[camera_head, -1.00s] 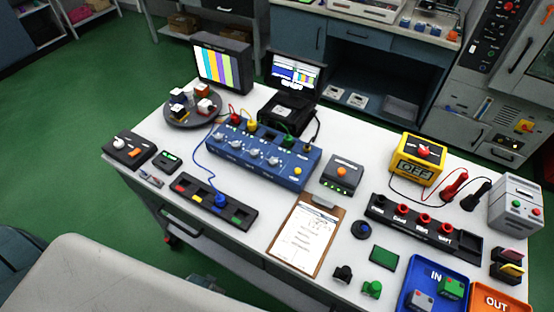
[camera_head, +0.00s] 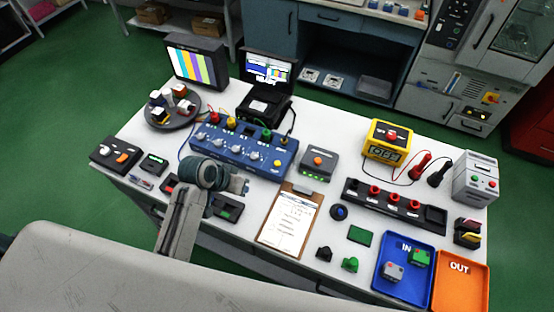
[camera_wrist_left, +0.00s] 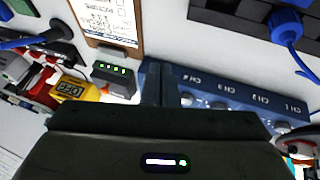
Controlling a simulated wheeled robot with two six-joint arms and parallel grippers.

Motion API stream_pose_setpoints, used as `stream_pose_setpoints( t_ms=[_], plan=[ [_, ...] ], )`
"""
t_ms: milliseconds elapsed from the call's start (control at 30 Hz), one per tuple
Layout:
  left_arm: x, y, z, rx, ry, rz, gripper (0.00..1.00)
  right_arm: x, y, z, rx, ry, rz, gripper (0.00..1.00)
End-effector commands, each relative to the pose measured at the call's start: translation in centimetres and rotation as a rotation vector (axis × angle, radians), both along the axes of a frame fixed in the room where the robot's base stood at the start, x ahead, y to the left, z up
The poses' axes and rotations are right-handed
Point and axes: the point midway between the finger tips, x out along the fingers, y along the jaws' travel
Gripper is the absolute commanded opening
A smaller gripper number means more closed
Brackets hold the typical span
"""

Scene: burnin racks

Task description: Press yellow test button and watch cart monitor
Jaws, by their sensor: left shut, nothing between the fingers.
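The yellow button (camera_head: 278,164) sits at the right end of the blue channel box (camera_head: 230,152), which has several knobs and coloured plugs. A monitor with colour bars (camera_head: 198,65) stands at the back left of the bench. A black case with a lit screen (camera_head: 267,70) stands beside it; I cannot tell which is the cart monitor. My left gripper (camera_head: 243,186) is shut and empty, in front of the blue box, left of the button and apart from it. In the left wrist view, its fingers (camera_wrist_left: 160,82) show against the blue box (camera_wrist_left: 225,92); the button is not visible there.
A clipboard (camera_head: 290,220) lies right of my gripper. A grey box with an orange button (camera_head: 318,162) stands right of the blue box. A yellow meter (camera_head: 390,141), a blue IN tray (camera_head: 385,285) and an orange OUT tray (camera_head: 460,292) are further right.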

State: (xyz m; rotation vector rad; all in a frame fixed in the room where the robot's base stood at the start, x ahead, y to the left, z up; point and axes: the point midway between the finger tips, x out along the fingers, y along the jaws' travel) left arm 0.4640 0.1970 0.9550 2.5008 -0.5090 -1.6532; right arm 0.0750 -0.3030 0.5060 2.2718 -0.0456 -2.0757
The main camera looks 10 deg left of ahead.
Motion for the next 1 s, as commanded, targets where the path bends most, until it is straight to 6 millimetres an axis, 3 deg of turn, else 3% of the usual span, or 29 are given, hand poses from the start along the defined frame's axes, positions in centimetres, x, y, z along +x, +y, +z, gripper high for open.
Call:
stream_pose_setpoints(
  t_ms=[33, 200, 400, 600, 1000],
  plan=[
    [2.3, -0.8, 0.7, -0.040, -0.014, -0.015, 0.00, 0.2, 0.1, 0.1, 0.000, -0.002, 0.000, 0.36],
    [8.4, -3.4, 2.6, -0.167, -0.047, -0.067, 0.00, 0.7, -0.2, 0.2, -0.002, -0.008, 0.000, 0.36],
    [13.0, -5.4, 4.7, -0.269, -0.075, -0.107, 0.00, 0.8, -0.8, 0.2, -0.008, -0.009, 0.003, 0.36],
    [14.7, -6.2, 5.6, -0.308, -0.084, -0.120, 0.00, 0.8, -1.2, 0.2, -0.013, -0.010, 0.004, 0.36],
    [14.7, -6.2, 5.5, -0.309, -0.085, -0.122, 0.00, 0.8, -1.2, 0.1, -0.012, -0.010, 0.005, 0.36]
  ],
)
